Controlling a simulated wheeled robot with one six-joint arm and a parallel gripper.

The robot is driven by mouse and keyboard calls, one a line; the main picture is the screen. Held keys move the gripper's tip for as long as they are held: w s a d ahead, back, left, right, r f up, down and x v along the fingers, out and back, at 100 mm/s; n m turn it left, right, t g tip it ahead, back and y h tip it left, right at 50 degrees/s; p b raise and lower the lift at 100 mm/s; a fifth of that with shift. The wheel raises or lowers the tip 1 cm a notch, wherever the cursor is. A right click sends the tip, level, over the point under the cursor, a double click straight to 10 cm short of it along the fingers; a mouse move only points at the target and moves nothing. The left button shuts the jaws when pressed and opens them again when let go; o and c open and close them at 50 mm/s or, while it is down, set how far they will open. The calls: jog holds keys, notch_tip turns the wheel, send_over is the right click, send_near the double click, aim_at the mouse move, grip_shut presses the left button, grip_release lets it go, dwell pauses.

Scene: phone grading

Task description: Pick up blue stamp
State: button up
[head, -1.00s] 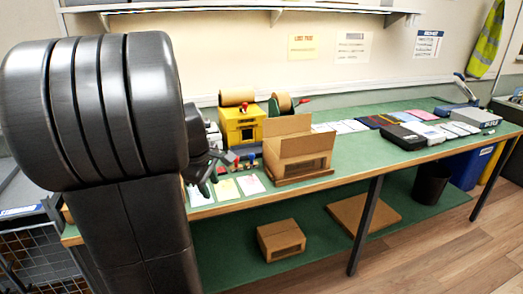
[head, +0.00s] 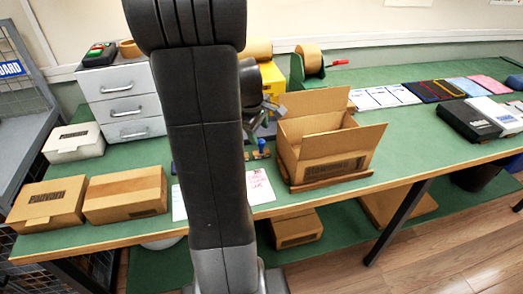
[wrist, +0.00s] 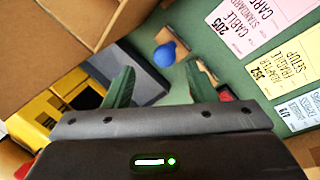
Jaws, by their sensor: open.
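The blue stamp, with a round blue knob, stands on the green bench just left of the open cardboard box (head: 325,165) in the head view (head: 262,146). In the wrist view its knob (wrist: 164,54) shows beyond my fingertips, between their lines, and the fingers do not touch it. My gripper (wrist: 160,70) is open and empty, with its two green fingers spread. In the head view my gripper (head: 264,112) hangs above the stamp area, partly hidden by my arm.
Printed cards (wrist: 262,20) lie right of the stamp in the wrist view. A yellow machine (head: 272,76) stands behind. Closed cartons (head: 126,194) and a drawer unit (head: 122,100) are at the left of the bench. A red stamp part (wrist: 225,94) shows near my right finger.

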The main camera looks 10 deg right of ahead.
aim_at(260, 141)
jog(key=x, duration=0.4)
jog(key=shift+s+a+f, duration=0.15)
jog(key=shift+s+f, duration=0.1)
jog(key=shift+f, duration=0.05)
grip_shut()
